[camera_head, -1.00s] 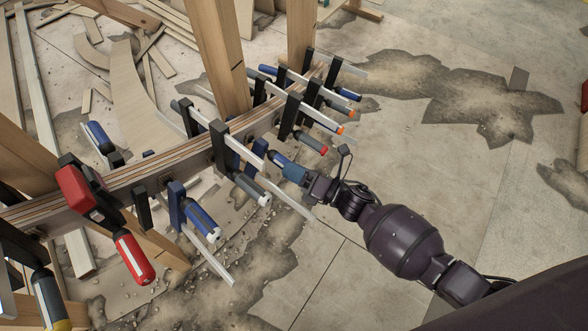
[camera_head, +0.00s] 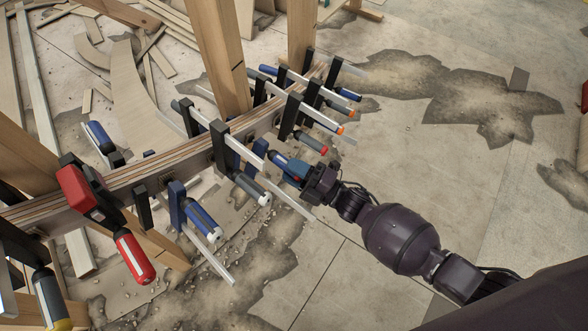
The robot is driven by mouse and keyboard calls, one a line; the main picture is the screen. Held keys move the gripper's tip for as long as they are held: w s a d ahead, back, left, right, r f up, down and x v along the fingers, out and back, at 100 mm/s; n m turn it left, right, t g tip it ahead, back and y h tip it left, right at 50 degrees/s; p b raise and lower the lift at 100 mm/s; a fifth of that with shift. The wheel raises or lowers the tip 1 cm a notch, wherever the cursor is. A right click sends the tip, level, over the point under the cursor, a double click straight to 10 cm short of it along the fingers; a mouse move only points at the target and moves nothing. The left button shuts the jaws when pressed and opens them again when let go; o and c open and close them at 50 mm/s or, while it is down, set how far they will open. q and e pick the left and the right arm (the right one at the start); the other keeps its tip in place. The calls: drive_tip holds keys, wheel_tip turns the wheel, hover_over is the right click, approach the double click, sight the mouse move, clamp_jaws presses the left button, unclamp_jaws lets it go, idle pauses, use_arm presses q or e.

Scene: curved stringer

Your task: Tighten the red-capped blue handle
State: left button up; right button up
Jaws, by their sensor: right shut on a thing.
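A row of bar clamps is set along the curved laminated wood stringer (camera_head: 165,160). My right gripper (camera_head: 295,172), with blue fingers, is shut on the end of a blue clamp handle (camera_head: 277,158) in the middle of the row. The gripper covers that handle's end, so its cap colour is hidden. Just behind it, a greyish handle with a red cap (camera_head: 313,144) sticks out, apart from the gripper. My left gripper is not in view.
A grey handle with a pale cap (camera_head: 251,188) and a larger blue handle (camera_head: 203,221) are to the left. A red clamp (camera_head: 130,254) is nearer. Wooden posts (camera_head: 217,55) rise behind the stringer. The concrete floor at right is mostly clear.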

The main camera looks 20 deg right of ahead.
drive_tip(key=shift+m, duration=0.4)
drive_tip(key=o, duration=0.9)
use_arm(q)
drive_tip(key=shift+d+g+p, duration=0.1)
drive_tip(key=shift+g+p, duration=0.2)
drive_tip(key=shift+p, duration=0.35)
use_arm(e)
drive_tip(key=shift+v, duration=5.45)
drive_tip(key=shift+f, duration=0.15)
